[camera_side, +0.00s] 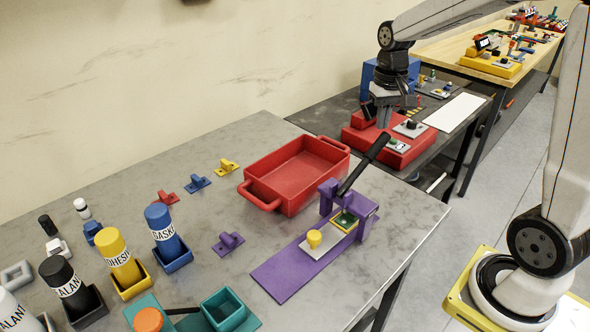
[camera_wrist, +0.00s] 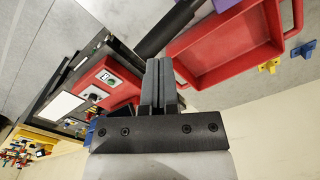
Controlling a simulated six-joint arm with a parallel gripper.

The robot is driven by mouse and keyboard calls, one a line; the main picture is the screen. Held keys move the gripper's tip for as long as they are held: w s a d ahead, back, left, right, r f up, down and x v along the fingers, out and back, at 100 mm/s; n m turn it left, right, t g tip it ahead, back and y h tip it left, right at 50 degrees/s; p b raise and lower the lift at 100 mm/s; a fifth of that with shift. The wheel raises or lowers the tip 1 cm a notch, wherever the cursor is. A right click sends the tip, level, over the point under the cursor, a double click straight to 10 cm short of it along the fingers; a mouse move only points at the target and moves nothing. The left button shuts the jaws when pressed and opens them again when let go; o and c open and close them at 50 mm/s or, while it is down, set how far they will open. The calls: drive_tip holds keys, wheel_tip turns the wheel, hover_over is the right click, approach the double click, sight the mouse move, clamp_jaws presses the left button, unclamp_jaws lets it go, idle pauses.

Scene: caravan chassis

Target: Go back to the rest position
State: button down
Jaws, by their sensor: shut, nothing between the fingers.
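My gripper (camera_side: 384,122) is in the upper right of the side view, pointing down in front of the red control box (camera_side: 372,147). In the wrist view my gripper (camera_wrist: 158,68) shows its two fingers pressed together with nothing between them. It is clear of the red tray (camera_side: 292,172) and of the black lever (camera_side: 363,163) on the purple press. The red tray also shows at the upper right of the wrist view (camera_wrist: 225,50). No marker for a rest position shows.
The purple press (camera_side: 290,272) stands near the grey table's right edge. Labelled bottles, including a blue one (camera_side: 166,232) and a yellow one (camera_side: 115,252), stand in holders at lower left. Small coloured clips lie behind them. A wooden bench (camera_side: 455,50) with clutter stands at the far right.

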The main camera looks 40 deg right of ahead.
drive_tip(key=shift+a, duration=0.1)
drive_tip(key=s+a+f+n, duration=0.1)
drive_tip(key=a+f, duration=0.1)
drive_tip(key=a+f+n, duration=0.1)
drive_tip(key=a+f, duration=0.1)
drive_tip(key=s+a+f+n+t, duration=0.1)
drive_tip(key=a+f, duration=0.1)
drive_tip(key=a, duration=0.1)
drive_tip(key=shift+s, duration=0.3)
drive_tip(key=s+a+f+n+t, duration=0.1)
drive_tip(key=s+a+f+n, duration=0.2)
drive_tip(key=s+a+f, duration=0.2)
drive_tip(key=shift+s+a+t, duration=0.15)
drive_tip(key=shift+a+t, duration=0.15)
drive_tip(key=shift+a, duration=0.2)
